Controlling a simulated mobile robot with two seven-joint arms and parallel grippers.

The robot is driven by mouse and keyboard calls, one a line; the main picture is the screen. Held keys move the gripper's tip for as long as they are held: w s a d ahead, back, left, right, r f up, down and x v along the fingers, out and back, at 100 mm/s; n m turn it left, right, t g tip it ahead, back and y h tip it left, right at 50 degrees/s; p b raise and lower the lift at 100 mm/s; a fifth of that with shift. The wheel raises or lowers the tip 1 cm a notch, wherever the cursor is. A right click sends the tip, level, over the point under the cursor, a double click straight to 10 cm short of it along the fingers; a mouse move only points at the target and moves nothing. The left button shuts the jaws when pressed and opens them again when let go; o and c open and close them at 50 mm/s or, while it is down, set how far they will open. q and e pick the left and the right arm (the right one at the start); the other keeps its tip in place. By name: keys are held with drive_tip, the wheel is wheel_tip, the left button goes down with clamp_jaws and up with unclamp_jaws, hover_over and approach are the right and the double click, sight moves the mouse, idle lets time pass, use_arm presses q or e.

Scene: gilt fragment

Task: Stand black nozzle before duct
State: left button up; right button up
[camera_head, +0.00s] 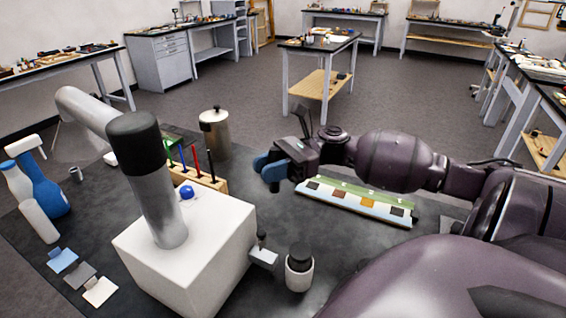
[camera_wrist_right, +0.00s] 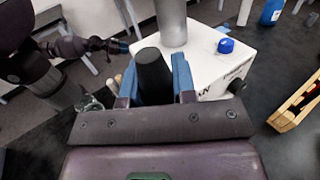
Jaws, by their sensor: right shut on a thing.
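My right gripper (camera_head: 272,170) is above the dark mat, right of the white box, with blue fingers. In the right wrist view its blue fingers (camera_wrist_right: 158,82) are shut on the black nozzle (camera_wrist_right: 154,72), a tapered dark piece. The right gripper is apart from the duct. My left gripper (camera_wrist_right: 116,46) shows small in the wrist view; its jaws are unclear.
A white jar with black lid (camera_head: 299,270) stands right of the box. A colour strip board (camera_head: 350,211) lies below my right forearm. A metal canister (camera_head: 215,135), a wooden tool rack (camera_head: 208,181) and blue bottles (camera_head: 45,185) stand around.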

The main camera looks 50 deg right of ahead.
drive_tip(key=shift+d+f, duration=0.1)
drive_tip(key=shift+d, duration=0.05)
drive_tip(key=shift+f, duration=0.4)
wheel_tip(320, 180, down, 19)
drive_tip(key=b, duration=0.3)
drive_tip(key=shift+f, duration=0.2)
drive_tip(key=o, duration=0.9)
drive_tip(key=shift+r, duration=0.1)
